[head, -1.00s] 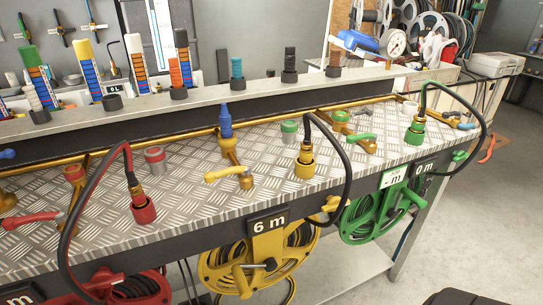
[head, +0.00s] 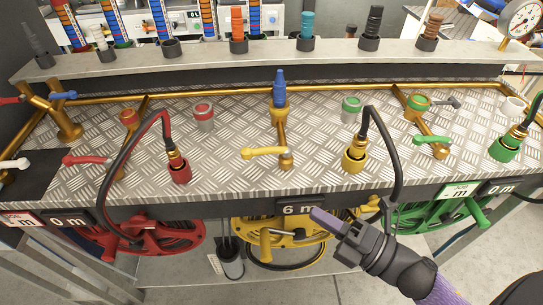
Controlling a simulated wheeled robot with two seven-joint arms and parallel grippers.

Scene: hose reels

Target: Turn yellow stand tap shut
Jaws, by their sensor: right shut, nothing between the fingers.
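The yellow stand tap has a yellow lever handle (head: 264,152) on a brass body (head: 286,160). It stands on the tread-plate bench in the middle of the head view, with its lever pointing left. A brass pipe runs back from it to a blue fitting (head: 280,90). My right gripper (head: 318,215) is in front of the bench's front edge, below and right of the tap and apart from it. It is shut and empty, its fingertips near the "6 m" label (head: 299,207). My left gripper is not in view.
A yellow hose connector (head: 354,157) with a black hose stands right of the tap, its hose looping over the front edge. A red-lever tap (head: 87,160) and red connector (head: 179,166) are left; a green-lever tap (head: 433,140) is right. Yellow reel (head: 282,250) hangs below.

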